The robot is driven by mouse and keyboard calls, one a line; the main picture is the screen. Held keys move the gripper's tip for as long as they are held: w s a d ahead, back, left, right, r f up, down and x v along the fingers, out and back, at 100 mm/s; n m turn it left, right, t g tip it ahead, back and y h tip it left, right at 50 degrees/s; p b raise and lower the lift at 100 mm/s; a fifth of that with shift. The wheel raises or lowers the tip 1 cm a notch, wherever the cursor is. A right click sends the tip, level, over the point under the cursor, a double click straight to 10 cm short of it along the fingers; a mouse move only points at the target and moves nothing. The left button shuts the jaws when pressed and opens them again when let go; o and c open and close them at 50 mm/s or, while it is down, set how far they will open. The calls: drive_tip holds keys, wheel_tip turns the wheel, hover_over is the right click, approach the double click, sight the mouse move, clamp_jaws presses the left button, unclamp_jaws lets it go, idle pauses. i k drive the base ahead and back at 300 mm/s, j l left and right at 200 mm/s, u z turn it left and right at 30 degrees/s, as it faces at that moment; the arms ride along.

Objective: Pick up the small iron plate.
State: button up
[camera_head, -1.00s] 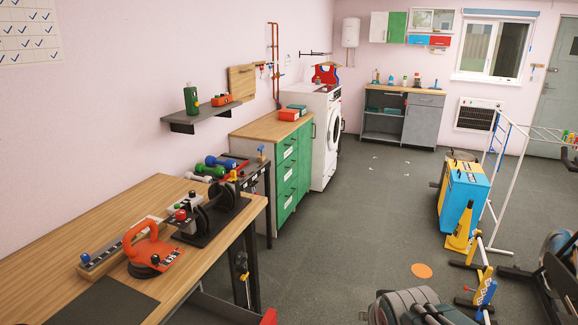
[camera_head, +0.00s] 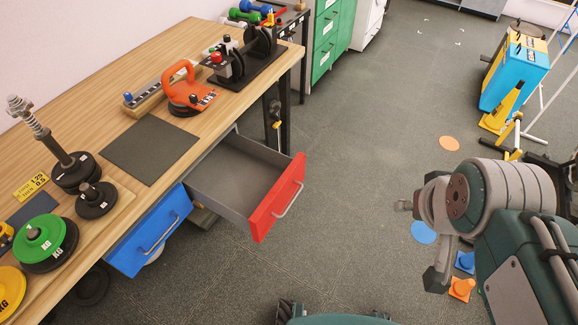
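Dark weight plates lie at the left of the wooden table in the camera_head view. One set of black plates (camera_head: 76,172) is stacked around an upright threaded post with a spring. A smaller black plate (camera_head: 96,203) with a knob lies just in front of it. A green plate (camera_head: 42,240) marked KG lies on a dark plate nearer, and a yellow plate (camera_head: 10,290) is cut by the left edge. I cannot tell for sure which is the small iron plate. My gripper (camera_head: 430,232) is at the right, over the floor, far from the plates; its finger opening is unclear.
A red-fronted drawer (camera_head: 276,202) stands open from the table, with a blue drawer (camera_head: 150,232) left of it. A black mat (camera_head: 150,150), an orange suction lifter (camera_head: 186,90) and a black reel device (camera_head: 250,55) are on the table. The middle floor is clear.

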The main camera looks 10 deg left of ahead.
sight(85, 208)
drive_tip(key=u, duration=2.2)
drive_tip(key=i+j+z, duration=0.1)
drive_tip(key=j, duration=0.25)
drive_tip(key=i+j+z, duration=0.15)
drive_tip(key=j, duration=0.25)
drive_tip(key=i+j+z, duration=0.1)
drive_tip(key=j, duration=0.3)
drive_tip(key=i+j+z, duration=0.15)
drive_tip(key=j, duration=0.25)
drive_tip(key=i+j+z, duration=0.1)
drive_tip(key=j, duration=0.3)
